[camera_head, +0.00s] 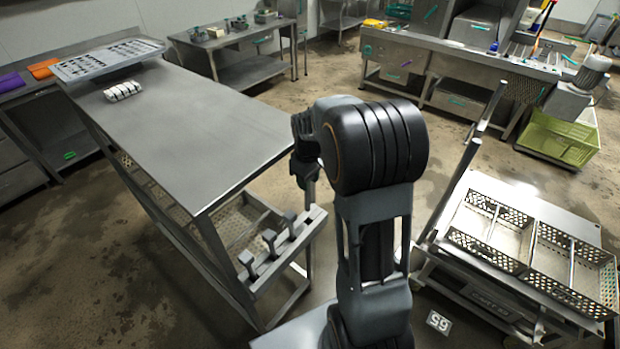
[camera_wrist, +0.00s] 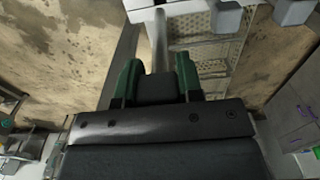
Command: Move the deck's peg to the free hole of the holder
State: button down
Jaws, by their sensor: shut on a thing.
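The holder (camera_head: 265,283) is a grey bar along the near end of the steel table. Several grey square-headed pegs (camera_head: 268,241) stand upright along it. My gripper (camera_head: 306,172) is low over the bar's right end, close to the table corner. In the wrist view its green fingers (camera_wrist: 158,74) are shut on a dark grey block (camera_wrist: 158,88), taken as the peg. Most of that peg is hidden, so its tilt is unclear. Two peg heads (camera_wrist: 226,17) show at the top right. I cannot see which hole is free.
The steel table (camera_head: 190,120) carries a rack tray (camera_head: 107,58) and a small white row of items (camera_head: 122,91). A cart with perforated baskets (camera_head: 490,235) stands at the right, with an upright metal bar beside my arm. Wet floor lies between.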

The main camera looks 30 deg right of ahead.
jog(key=f, duration=0.1)
jog(key=b, duration=0.5)
send_over(308, 210)
jog(key=shift+w+d+f, duration=0.15)
jog(key=shift+f, duration=1.5)
jog(key=shift+w+d+f, duration=0.1)
jog(key=shift+w+f, duration=0.05)
jog(key=shift+f, duration=1.5)
jog(key=shift+f+b, duration=1.3)
jog(key=shift+f, duration=0.25)
jog(key=c, duration=0.7)
grip_release()
notch_tip(308, 210, up, 8)
jog(key=shift+f, duration=0.25)
